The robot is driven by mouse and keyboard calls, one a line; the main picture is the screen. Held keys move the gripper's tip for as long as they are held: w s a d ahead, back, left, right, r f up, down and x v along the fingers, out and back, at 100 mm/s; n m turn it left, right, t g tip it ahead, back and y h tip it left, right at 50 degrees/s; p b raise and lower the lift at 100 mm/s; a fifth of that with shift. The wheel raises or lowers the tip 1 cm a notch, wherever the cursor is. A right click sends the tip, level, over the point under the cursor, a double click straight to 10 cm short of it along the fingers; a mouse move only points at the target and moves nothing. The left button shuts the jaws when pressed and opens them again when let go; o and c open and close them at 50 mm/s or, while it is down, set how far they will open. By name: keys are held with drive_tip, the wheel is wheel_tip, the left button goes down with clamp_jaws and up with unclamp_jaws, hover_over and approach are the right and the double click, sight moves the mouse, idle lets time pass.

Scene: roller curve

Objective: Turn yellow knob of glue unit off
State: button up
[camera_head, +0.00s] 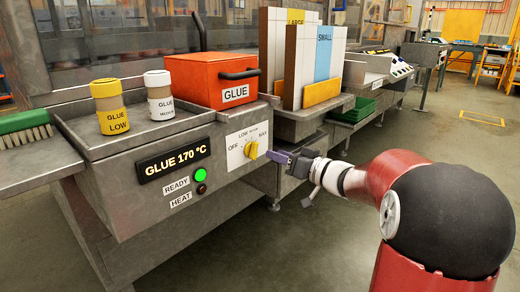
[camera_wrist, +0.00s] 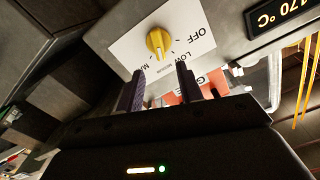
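The yellow knob (camera_head: 251,150) sits on a white dial plate on the front of the grey glue unit (camera_head: 130,205). The plate reads OFF at left, LOW and MEDIUM at top and MAX at right. The knob also shows in the wrist view (camera_wrist: 158,44), where the plate appears turned over. Its ridge lies roughly upright there, but its exact setting is hard to tell. My gripper (camera_head: 272,156) is just right of the knob in the head view. In the wrist view, its two purple fingers (camera_wrist: 161,76) are apart and empty, short of the knob.
A display (camera_head: 174,159) reads GLUE 170 °C, above a lit green READY lamp (camera_head: 200,175) and a dark red HEAT lamp (camera_head: 201,189). The unit's top holds an orange glue box (camera_head: 212,80), yellow LOW pot (camera_head: 110,107) and white MEDIUM pot (camera_head: 160,95). Floor at right is open.

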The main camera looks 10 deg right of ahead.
sight(258, 148)
drive_tip(key=x, duration=0.7)
drive_tip(key=shift+s, duration=0.1)
clamp_jaws()
